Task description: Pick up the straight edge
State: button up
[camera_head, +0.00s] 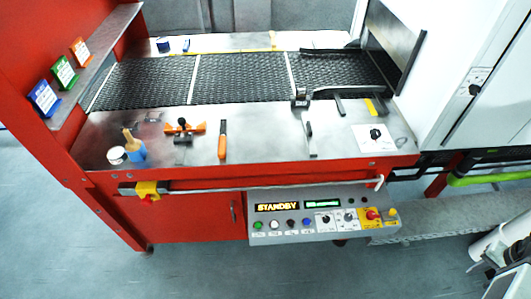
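I cannot tell for certain which thing is the straight edge. A slim grey and dark tool (310,140) lies on the front metal ledge, right of centre, pointing toward the front. A long dark bar (330,50) lies along the far side of the mesh belt (240,78) at the right. My gripper is not in view.
The front ledge (265,137) also bears an orange-handled tool (222,139), an orange and black tool (184,128), a blue bottle (135,150) and a white roll (117,155). A control panel reading STANDBY (277,207) juts out below. Open floor (60,240) lies at left.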

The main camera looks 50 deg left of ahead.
aim_at(308, 128)
jog(key=z, duration=0.05)
jog(key=k, duration=1.45)
jog(key=u, duration=2.05)
jog(key=i, duration=1.5)
jog(key=u, duration=0.05)
